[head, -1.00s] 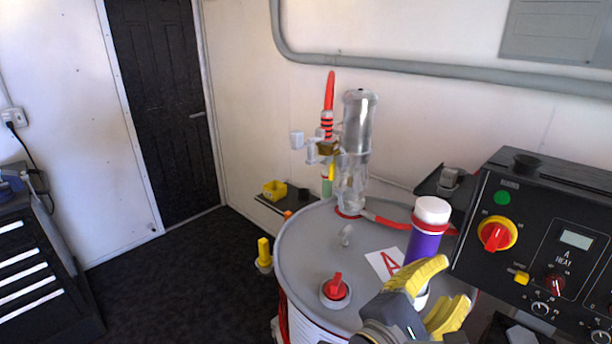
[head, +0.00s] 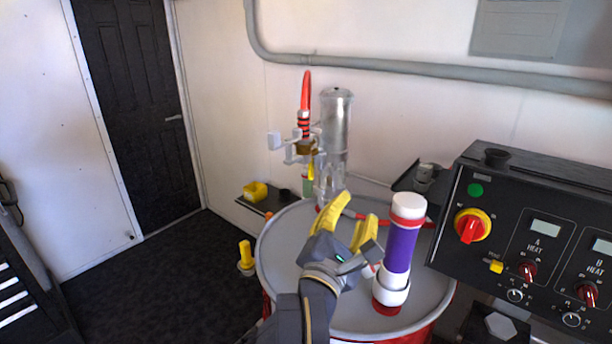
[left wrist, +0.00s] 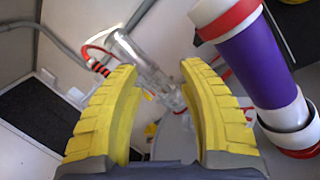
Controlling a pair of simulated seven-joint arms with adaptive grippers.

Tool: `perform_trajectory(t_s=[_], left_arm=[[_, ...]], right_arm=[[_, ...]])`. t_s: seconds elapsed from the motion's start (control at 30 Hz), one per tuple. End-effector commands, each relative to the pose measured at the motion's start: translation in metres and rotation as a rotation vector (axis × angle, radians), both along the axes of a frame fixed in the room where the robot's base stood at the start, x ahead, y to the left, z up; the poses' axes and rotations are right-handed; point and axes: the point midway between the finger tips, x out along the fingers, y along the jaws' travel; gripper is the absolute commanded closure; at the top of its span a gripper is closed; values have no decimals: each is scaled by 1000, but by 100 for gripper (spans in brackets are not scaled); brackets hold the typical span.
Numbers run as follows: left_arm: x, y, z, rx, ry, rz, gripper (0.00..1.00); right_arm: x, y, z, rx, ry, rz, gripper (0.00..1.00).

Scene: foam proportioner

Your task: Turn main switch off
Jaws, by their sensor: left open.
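The main switch is a red knob on a yellow round plate (head: 472,226) at the upper left of the black control panel (head: 462,260) in the head view. The red handle looks nearly upright, slightly tilted. My left gripper (head: 352,212) has yellow fingers, open and empty, above the grey drum lid, left of the panel and apart from the switch. In the left wrist view the open yellow fingers (left wrist: 158,95) have nothing between them up close. The switch is not seen in that view. My right gripper is not in view.
A purple cylinder with a white cap (head: 401,250) stands on the drum (head: 285,235) between my left gripper and the panel; it also shows in the left wrist view (left wrist: 255,65). A clear pump cylinder (head: 336,125) stands behind. A green light (head: 475,190) sits above the switch.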

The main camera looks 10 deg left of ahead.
Motion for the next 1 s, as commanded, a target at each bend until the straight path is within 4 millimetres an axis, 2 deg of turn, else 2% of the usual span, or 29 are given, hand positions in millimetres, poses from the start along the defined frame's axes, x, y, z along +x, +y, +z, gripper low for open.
perform_trajectory(t_s=[0.5, 0.73, 1.0], left_arm=[[39, 62, 34, -83, -109, 158, 61], [48, 79, 43, -103, -143, 197, 61], [52, 87, 49, -114, -160, 214, 61]], right_arm=[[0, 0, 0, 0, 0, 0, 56], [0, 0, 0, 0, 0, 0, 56], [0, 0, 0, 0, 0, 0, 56]])
